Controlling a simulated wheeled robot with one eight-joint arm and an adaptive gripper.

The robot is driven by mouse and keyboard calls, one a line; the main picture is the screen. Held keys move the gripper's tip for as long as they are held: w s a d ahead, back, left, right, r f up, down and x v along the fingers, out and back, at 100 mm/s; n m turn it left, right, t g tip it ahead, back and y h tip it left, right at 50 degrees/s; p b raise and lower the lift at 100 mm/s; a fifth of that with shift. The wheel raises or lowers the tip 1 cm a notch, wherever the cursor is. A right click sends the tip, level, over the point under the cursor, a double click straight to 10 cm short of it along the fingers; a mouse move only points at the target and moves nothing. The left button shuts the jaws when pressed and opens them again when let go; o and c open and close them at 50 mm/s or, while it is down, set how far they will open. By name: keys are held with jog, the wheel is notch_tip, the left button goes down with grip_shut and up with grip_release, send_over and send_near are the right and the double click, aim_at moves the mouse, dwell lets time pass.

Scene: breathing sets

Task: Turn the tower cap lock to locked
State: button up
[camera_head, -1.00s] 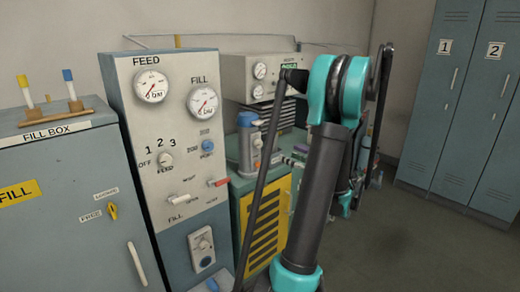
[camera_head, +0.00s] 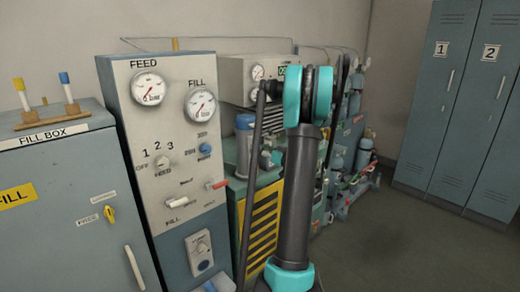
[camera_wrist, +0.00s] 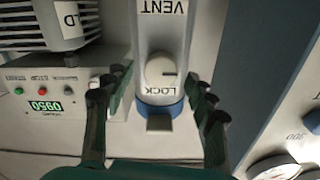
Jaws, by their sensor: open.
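The tower (camera_head: 243,150) is a grey column with a blue cap (camera_head: 246,121), standing right of the feed panel, partly hidden by my arm. In the wrist view the tower (camera_wrist: 178,40) appears upside down, with a round white lock knob (camera_wrist: 160,71) between the labels VENT and LOCK. A short dark mark shows on the knob's right side; I cannot tell for sure which setting it marks. The blue cap (camera_wrist: 172,110) lies below the LOCK label. My gripper (camera_wrist: 157,91) is open, its dark fingers on either side of the tower, apart from the knob.
The feed panel (camera_head: 150,110) with gauges and switches stands close left of the tower. A grey unit with gauges (camera_head: 240,75) is behind it. The fill box (camera_head: 60,180) is far left. Blue lockers (camera_head: 440,120) stand right, with open floor (camera_head: 390,240) before them.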

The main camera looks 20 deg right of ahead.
jog(key=shift+w+a, duration=0.1)
jog(key=shift+w, duration=0.2)
jog(key=shift+c, duration=0.6)
jog(key=c, duration=1)
jog(key=shift+c, duration=0.2)
jog(key=shift+m, duration=0.4)
jog(key=m, duration=1.7)
jog(key=shift+f, duration=0.15)
